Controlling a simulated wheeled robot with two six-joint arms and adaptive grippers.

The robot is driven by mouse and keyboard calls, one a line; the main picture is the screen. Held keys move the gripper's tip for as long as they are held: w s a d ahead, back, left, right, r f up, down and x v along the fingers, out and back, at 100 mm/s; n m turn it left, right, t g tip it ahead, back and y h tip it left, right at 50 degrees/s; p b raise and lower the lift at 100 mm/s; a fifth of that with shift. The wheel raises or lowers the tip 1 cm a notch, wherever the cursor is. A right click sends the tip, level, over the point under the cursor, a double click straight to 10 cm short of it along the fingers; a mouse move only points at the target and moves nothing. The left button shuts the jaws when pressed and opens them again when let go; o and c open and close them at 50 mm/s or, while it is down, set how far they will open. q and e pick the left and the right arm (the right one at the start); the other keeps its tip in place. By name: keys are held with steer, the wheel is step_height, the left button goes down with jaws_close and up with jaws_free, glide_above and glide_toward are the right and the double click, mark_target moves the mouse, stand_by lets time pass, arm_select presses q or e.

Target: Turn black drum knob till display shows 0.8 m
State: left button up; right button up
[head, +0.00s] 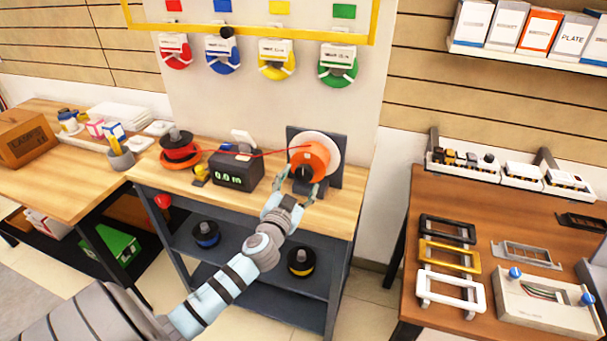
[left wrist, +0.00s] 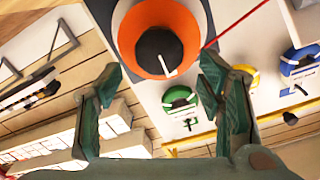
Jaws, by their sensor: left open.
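The orange drum (head: 311,160) stands upright on the workbench against a dark backplate, with a white disc behind it. Its black knob (head: 303,173) faces me, partly covered by the gripper in the head view. In the left wrist view the black knob (left wrist: 152,50) shows a white pointer mark aimed down and slightly right. A dark box display (head: 230,178) left of the drum has small green digits that look like 0.0 m. My left gripper (head: 299,190) is open in front of the drum; in the left wrist view its fingers (left wrist: 160,80) are apart and empty, the knob lying ahead between them.
A red line (head: 275,153) runs from the drum leftward over the display. A red spool (head: 179,149) stands at the bench's left. Several coloured reels hang on the wall panel above. A brown table (head: 480,210) with frames stands at right.

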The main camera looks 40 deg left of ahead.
mark_target(304, 174)
arm_select(q)
steer(key=x, duration=0.3)
steer(key=shift+w, duration=0.35)
steer(key=c, duration=1.2)
steer(key=shift+o, duration=0.2)
steer(key=shift+m, duration=0.3)
